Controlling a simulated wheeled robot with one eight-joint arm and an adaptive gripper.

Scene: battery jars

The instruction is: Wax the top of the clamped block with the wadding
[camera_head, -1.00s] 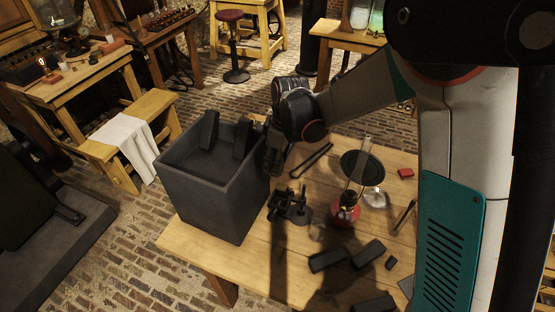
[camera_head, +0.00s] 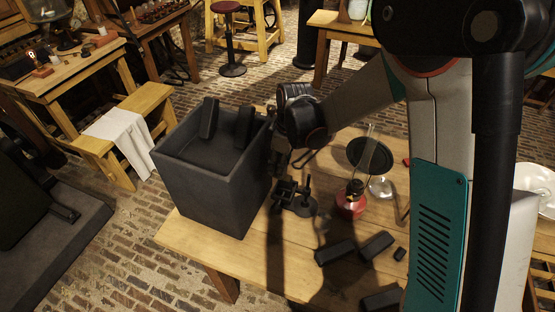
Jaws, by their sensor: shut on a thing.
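My gripper (camera_head: 279,165) points down beside the right wall of the dark box, just above and behind the small black clamp (camera_head: 293,197) on the wooden table. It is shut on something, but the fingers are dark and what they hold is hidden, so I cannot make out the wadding. The clamp stands upright near the box. I cannot tell the block in its jaws from the dark metal, and its top is not clear. I cannot tell whether my gripper touches the clamp.
The tall dark box (camera_head: 208,192) stands at the table's left, with two dark slabs leaning inside. A red burner (camera_head: 351,200) and a round black plate (camera_head: 370,157) stand right of the clamp. Several dark blocks (camera_head: 336,252) lie in front. The table (camera_head: 245,255) is bare at its front left.

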